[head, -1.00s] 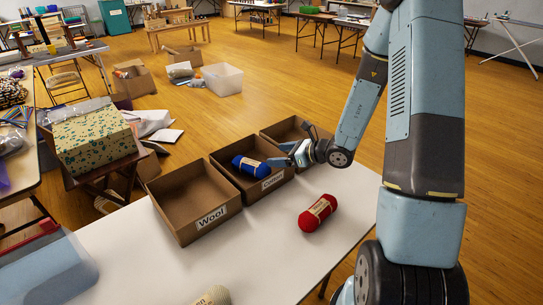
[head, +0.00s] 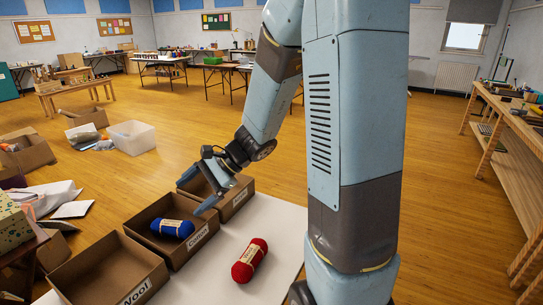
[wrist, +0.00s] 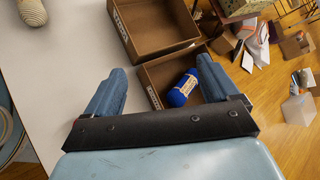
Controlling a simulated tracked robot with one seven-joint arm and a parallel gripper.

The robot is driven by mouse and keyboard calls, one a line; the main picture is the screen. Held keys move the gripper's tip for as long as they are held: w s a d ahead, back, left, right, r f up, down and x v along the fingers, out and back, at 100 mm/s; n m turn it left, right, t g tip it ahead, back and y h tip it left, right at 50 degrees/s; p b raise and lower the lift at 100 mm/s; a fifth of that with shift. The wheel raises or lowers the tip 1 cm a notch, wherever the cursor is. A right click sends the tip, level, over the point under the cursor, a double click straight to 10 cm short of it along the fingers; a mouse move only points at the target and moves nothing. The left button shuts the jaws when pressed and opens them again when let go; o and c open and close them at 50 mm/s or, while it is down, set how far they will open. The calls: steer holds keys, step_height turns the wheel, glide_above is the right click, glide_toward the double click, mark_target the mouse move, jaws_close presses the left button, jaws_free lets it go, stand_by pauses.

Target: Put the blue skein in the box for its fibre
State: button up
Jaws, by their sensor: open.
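The blue skein (head: 172,228), with a cream paper band, lies in the middle cardboard box (head: 199,237), labelled Cotton. It also shows in the wrist view (wrist: 183,87), beyond and between my fingers. The Wool box (head: 135,294), at the near left, looks empty where visible. The band's print is too small to read.
A red skein (head: 250,261) lies on the white table (head: 268,218), right of the boxes. A clear bin (head: 132,137) and cardboard cartons stand on the floor beyond. The table around the red skein is clear.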

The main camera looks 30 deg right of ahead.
steer(key=s+d+r+n+t+h, duration=0.3)
steer(key=s+d+r+n+h, duration=0.7)
steer(key=s+r, duration=0.5)
steer(key=s+d+n, duration=0.2)
steer(key=d, duration=0.1)
steer(key=shift+d+r+t, duration=0.15)
steer(key=shift+t, duration=0.25)
stand_by(0.4)
